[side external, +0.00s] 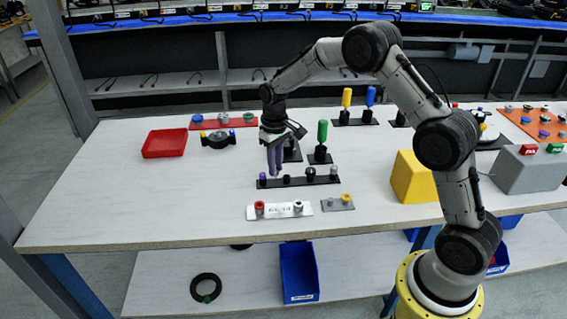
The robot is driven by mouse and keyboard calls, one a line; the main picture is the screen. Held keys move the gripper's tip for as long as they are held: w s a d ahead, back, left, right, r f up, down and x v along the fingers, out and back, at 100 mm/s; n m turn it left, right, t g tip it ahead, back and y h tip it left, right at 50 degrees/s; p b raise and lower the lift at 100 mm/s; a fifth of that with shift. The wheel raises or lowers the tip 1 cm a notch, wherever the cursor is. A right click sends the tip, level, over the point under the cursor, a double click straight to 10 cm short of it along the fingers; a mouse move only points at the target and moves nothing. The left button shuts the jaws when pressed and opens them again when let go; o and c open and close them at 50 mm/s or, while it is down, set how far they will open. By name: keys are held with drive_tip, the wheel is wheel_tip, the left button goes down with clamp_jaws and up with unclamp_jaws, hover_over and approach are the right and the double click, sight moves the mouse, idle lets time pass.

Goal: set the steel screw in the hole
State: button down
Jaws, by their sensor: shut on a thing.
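My gripper (273,172) points down just above the left part of a long black strip (298,182). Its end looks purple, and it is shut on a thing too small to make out. The strip bears a small purple piece (262,178) at its left end, a black piece (310,174) and a grey steel-looking piece (333,172) at its right. I cannot tell which piece is the steel screw, nor can I see its hole. A white labelled strip (278,211) in front bears a red-topped piece (259,208) and a steel-looking piece (298,207).
A green handle (322,131) stands upright close behind the strip, with yellow (346,98) and blue (371,96) handles farther back. A small grey plate (334,206) lies in front. A red tray (164,143) is at left, a yellow block (414,181) at right. The table's left front is clear.

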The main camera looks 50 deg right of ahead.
drive_tip(key=s+a+r+n, duration=0.1)
drive_tip(key=a+n, duration=0.1)
drive_tip(key=a, duration=0.6)
drive_tip(key=shift+a+f, duration=0.2)
drive_tip(key=shift+f, duration=2.6)
drive_tip(key=shift+f, duration=0.1)
drive_tip(key=c, duration=1.1)
unclamp_jaws()
drive_tip(key=o, duration=0.6)
drive_tip(key=shift+c, duration=0.2)
wheel_tip(320, 180, up, 14)
